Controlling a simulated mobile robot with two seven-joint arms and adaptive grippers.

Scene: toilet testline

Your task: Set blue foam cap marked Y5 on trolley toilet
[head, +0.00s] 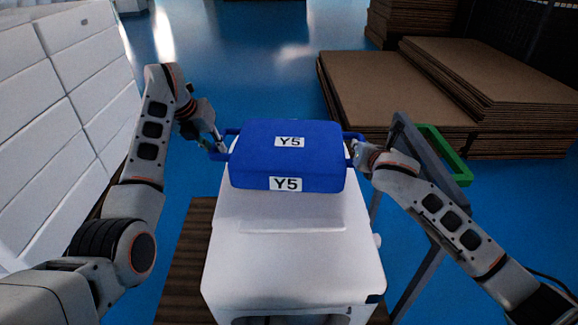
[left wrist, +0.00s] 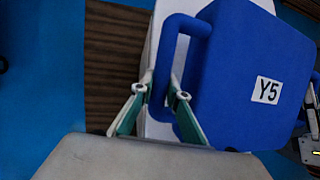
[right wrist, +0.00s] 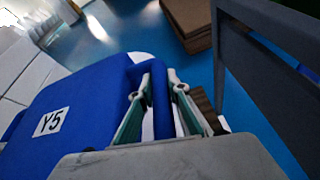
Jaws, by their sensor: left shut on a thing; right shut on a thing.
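The blue foam cap (head: 300,160) carries Y5 labels on its top and front, and a looped handle on each side. It is at the rear top of the white toilet (head: 290,260) in the head view; whether it rests on it or hovers just above, I cannot tell. My left gripper (head: 221,146) is shut on the cap's left handle, which shows in the left wrist view (left wrist: 172,45) between its fingers. My right gripper (right wrist: 158,90) is shut on the right handle. The cap also shows in the right wrist view (right wrist: 85,105). The cap hides the toilet's rear top.
A brown slatted surface (head: 182,260) lies under the toilet. A grey frame (head: 420,285) with a green bar (head: 455,160) stands at right. Stacked brown boards (head: 390,90) are behind it. White boxes (head: 45,110) line the left. Blue floor is open at the back.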

